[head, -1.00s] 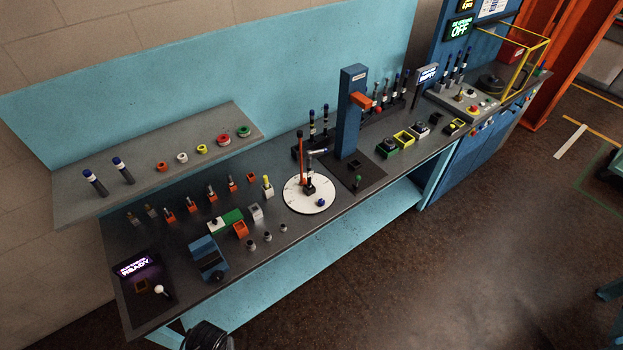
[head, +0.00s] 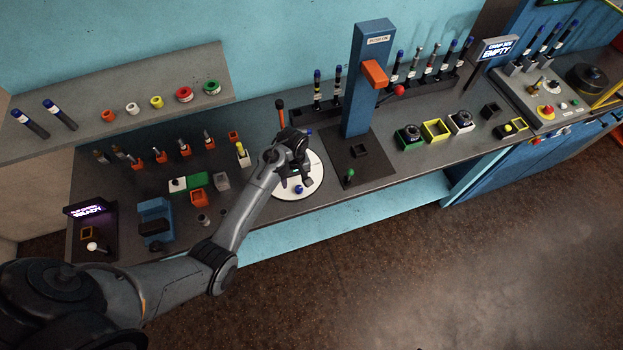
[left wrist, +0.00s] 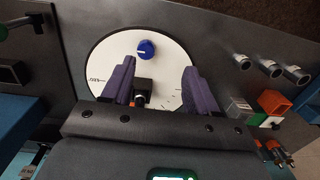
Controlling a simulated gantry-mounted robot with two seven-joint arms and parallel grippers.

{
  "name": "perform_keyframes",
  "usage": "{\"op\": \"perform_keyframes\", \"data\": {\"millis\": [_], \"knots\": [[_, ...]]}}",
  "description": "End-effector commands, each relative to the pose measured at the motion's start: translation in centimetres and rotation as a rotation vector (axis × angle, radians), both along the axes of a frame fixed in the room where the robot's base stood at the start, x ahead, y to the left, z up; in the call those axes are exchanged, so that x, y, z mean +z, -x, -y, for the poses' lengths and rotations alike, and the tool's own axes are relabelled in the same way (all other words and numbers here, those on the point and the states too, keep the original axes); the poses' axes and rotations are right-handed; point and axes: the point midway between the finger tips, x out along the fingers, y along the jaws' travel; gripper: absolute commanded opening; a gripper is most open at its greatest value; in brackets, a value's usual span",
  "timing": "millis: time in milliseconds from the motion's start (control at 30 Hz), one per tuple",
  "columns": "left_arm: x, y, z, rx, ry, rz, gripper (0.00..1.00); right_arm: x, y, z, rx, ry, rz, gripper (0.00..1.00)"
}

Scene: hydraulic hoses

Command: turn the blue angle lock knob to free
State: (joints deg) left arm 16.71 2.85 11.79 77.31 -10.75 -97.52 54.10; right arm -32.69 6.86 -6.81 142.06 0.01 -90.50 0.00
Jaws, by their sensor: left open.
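The blue angle lock knob (head: 299,189) sits near the front edge of a round white dial plate (head: 313,186). In the left wrist view the knob (left wrist: 146,49) stands on the white dial (left wrist: 175,52) beyond the fingertips, with a light mark on its top. My left gripper (head: 297,183) is over the dial. In the left wrist view my left gripper (left wrist: 156,68) has its two fingers apart, with the knob roughly between their lines but not gripped. A dark block with an orange part (left wrist: 142,90) shows between the fingers. My right gripper is not in view.
An orange upright lever (head: 281,113) stands behind the dial. Small fittings and an orange box (head: 199,198) stand to the left.

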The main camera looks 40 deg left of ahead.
Motion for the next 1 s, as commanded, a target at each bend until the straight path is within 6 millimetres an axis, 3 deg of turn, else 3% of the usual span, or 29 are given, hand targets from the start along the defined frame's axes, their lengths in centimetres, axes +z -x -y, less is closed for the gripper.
{"op": "perform_keyframes", "data": {"millis": [100,267,800,1000], "knots": [[1.3,-2.0,0.1,0.0,0.002,0.04,0.59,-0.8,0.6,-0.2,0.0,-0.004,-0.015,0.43],[1.1,-2.8,0.1,0.0,0.001,0.055,0.59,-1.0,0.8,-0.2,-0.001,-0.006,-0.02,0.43],[-6.9,-2.7,0.0,0.0,-0.001,0.054,0.59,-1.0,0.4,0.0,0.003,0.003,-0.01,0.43],[-8.3,-2.7,0.0,-0.001,0.0,0.056,0.59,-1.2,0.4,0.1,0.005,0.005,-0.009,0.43]]}}
